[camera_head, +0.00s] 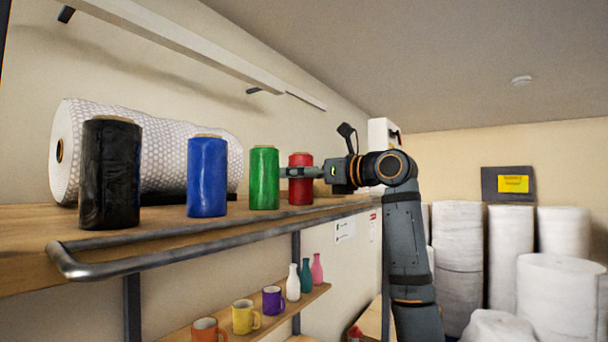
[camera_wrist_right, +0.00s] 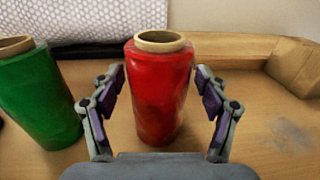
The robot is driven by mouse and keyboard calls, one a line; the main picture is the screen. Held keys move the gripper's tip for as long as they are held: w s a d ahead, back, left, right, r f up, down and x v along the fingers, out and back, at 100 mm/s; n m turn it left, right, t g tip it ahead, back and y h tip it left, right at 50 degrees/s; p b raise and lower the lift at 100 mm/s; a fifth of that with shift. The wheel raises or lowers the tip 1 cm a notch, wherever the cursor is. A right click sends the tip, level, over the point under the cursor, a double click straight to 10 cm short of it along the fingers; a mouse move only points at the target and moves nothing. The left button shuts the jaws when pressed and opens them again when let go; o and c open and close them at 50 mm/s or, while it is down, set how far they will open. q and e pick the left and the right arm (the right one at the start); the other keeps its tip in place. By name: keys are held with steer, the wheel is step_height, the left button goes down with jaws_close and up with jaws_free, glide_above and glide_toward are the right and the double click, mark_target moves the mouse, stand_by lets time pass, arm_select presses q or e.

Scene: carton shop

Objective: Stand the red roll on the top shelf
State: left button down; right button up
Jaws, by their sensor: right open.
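The red roll (camera_head: 300,177) stands upright on the top wooden shelf (camera_head: 24,246), at the right end of a row of rolls. It also shows in the right wrist view (camera_wrist_right: 159,92), upright on the wood. My right gripper (camera_head: 288,172) reaches in from the right at the shelf. In the right wrist view my right gripper (camera_wrist_right: 160,88) is open, with one finger on each side of the red roll and a small gap at each side. My left gripper is not in either view.
A green roll (camera_head: 264,178) stands just left of the red one, then a blue roll (camera_head: 207,176) and a black roll (camera_head: 109,175). Bubble wrap (camera_head: 165,150) lies behind them. A metal rail (camera_head: 200,251) runs along the shelf front. Mugs and bottles stand on a lower shelf (camera_head: 262,317).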

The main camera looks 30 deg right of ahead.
steer(key=shift+r, duration=0.25)
steer(key=s+b, duration=0.1)
steer(key=b, duration=0.1)
steer(key=s+b, duration=0.1)
steer(key=b, duration=0.1)
steer(key=s+d+f+b, duration=0.1)
steer(key=s+b, duration=0.1)
steer(key=shift+d+f, duration=0.1)
steer(key=r+b+v, duration=0.1)
steer(key=b+v, duration=0.2)
steer(key=v, duration=0.5)
steer(key=shift+b, duration=0.35)
steer(key=shift+w+r, duration=0.1)
steer(key=shift+w, duration=0.05)
